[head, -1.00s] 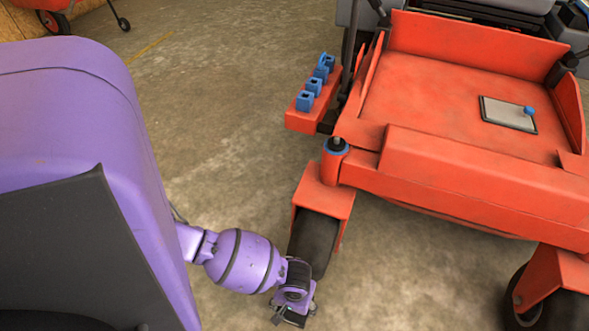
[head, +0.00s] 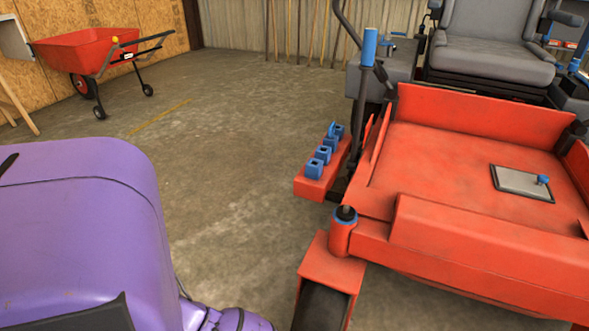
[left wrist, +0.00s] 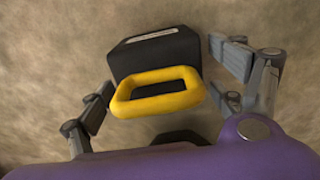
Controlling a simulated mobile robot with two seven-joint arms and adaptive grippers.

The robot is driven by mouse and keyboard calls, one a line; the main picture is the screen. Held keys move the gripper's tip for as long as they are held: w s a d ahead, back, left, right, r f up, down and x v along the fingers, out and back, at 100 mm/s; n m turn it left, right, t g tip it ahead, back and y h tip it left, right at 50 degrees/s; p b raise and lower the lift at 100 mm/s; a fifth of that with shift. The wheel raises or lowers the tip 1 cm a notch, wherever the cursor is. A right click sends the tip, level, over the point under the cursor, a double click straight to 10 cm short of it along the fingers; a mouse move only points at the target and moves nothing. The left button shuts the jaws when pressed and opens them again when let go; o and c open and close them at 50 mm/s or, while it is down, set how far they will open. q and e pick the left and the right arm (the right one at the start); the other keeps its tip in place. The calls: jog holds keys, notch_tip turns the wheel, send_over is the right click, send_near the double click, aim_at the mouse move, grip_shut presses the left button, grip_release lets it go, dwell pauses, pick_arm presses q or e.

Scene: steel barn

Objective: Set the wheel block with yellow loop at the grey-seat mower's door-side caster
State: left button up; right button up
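The wheel block (left wrist: 155,52) is black with a yellow loop (left wrist: 157,92), seen from above over the concrete floor in the left wrist view. My left gripper (left wrist: 160,98) has its fingers spread on either side of the loop, with small gaps visible; it is outside the head view, where only my purple arm shows at the bottom. The orange mower (head: 480,240) has a grey seat (head: 490,60). Its near left caster (head: 322,305) is cut off by the bottom edge of the head view. My right gripper is not in view.
Blue sockets (head: 323,152) stand on an orange side bracket (head: 312,187) of the mower. A red wheelbarrow (head: 85,50) stands at the back left. The concrete floor (head: 220,130) between it and the mower is clear.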

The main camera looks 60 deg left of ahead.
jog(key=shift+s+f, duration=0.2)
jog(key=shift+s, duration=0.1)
pick_arm(q)
notch_tip(320, 180, up, 9)
jog(key=p, duration=0.4)
jog(key=shift+f+p, duration=0.2)
jog(key=shift+p, duration=0.15)
notch_tip(320, 180, up, 4)
jog(key=shift+f+p, duration=0.1)
jog(key=shift+p, duration=0.85)
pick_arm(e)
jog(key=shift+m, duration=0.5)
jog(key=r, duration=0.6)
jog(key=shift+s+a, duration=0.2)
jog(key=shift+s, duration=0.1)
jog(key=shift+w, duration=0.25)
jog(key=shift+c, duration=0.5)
